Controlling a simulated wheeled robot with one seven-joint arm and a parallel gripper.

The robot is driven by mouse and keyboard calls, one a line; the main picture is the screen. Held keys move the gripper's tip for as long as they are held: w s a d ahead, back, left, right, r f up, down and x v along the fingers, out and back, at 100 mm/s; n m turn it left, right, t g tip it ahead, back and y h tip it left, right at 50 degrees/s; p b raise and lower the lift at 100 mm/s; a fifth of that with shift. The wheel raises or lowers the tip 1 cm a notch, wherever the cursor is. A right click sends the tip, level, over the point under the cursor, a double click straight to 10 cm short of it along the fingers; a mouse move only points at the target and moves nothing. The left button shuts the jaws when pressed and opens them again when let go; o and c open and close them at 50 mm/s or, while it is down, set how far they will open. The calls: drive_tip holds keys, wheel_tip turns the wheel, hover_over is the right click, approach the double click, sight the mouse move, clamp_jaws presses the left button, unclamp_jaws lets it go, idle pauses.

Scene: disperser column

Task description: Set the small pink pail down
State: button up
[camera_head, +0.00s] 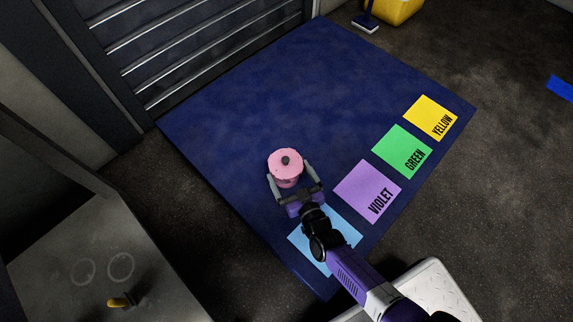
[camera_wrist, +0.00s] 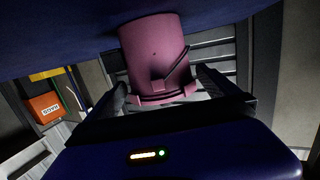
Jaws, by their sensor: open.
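The small pink pail (camera_head: 286,164), with a dark knob in the middle of its pink top, stands upright on the dark blue mat (camera_head: 260,88). My gripper (camera_head: 290,174) is open, with one finger on each side of the pail's near part. In the wrist view, which looks upside down, the pail (camera_wrist: 153,55) meets the blue mat surface (camera_wrist: 60,35). The fingers there lie left and right of its rim, with the pail in front of the palm. Whether either finger touches the pail is hard to tell.
Violet (camera_head: 366,190), green (camera_head: 402,151) and yellow (camera_head: 431,118) labelled squares line the mat's right side. A light blue square (camera_head: 347,238) lies partly under my arm. A grey shutter (camera_head: 200,45) stands behind. A metal surface (camera_head: 85,250) is at lower left. The mat's far part is clear.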

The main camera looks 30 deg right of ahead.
drive_tip(key=s+p, duration=0.1)
drive_tip(key=s, duration=0.2)
drive_tip(key=s+r+p, duration=0.1)
drive_tip(key=s, duration=0.1)
drive_tip(key=s+p, duration=0.1)
drive_tip(key=s, duration=0.2)
drive_tip(key=shift+s+a+r, duration=0.2)
drive_tip(key=shift+s+a, duration=0.1)
drive_tip(key=shift+s, duration=0.05)
drive_tip(key=s+r, duration=0.5)
drive_tip(key=s, duration=0.4)
drive_tip(key=s+r, duration=0.4)
drive_tip(key=r, duration=0.5)
drive_tip(key=s+r+g, duration=0.1)
drive_tip(key=s+r, duration=0.4)
drive_tip(key=r, duration=0.4)
drive_tip(key=s+r+y, duration=0.1)
drive_tip(key=s+r, duration=0.3)
drive_tip(key=r, duration=0.5)
drive_tip(key=shift+s+d+n, duration=0.4)
wheel_tip(320, 180, up, 36)
drive_tip(key=p, duration=3.6)
